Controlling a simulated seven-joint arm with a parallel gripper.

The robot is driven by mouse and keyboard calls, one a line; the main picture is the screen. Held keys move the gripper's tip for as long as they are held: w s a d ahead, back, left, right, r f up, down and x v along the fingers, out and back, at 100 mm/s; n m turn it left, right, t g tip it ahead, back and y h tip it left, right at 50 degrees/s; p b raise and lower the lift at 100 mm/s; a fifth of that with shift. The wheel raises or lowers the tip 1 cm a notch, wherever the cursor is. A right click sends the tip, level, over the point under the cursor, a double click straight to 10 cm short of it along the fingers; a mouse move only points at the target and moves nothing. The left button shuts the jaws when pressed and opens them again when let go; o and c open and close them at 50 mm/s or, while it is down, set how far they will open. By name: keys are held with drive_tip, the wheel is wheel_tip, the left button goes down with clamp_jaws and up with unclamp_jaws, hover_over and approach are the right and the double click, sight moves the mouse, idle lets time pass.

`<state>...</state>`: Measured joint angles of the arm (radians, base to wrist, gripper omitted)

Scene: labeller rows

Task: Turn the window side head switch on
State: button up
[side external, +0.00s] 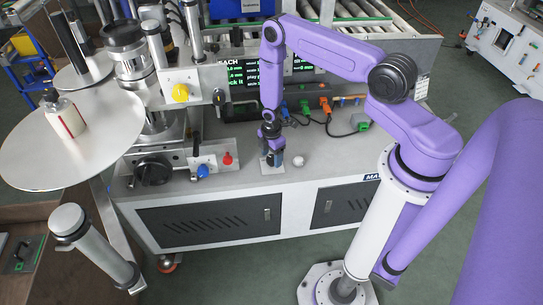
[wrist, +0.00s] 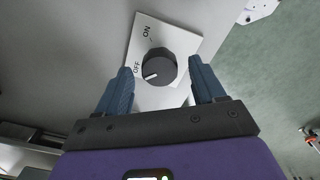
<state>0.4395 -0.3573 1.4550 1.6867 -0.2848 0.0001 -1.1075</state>
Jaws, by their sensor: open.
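A dark round knob (wrist: 160,66) sits on a white plate (wrist: 190,42) marked ON and OFF in the wrist view. Its white pointer mark is at the lower left, on the OFF side. No label in view says which head this switch belongs to. My gripper (wrist: 163,82) is open, with one blue finger on each side of the knob; I see a gap at each side, and cannot tell how deep the fingers reach. In the side external view my gripper (side external: 272,156) points down over the same white plate (side external: 263,168) on the bench top; the knob is hidden there.
A small whitish round object (side external: 298,160) stands just right of my gripper. A blue knob (side external: 203,171) and a red button (side external: 227,159) are to the left. Cables with green and orange plugs (side external: 325,104) lie behind. The bench's front edge is close in front.

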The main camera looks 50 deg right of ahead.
drive_tip(key=shift+f, duration=0.3)
drive_tip(key=c, duration=1.1)
drive_tip(key=shift+o, duration=0.2)
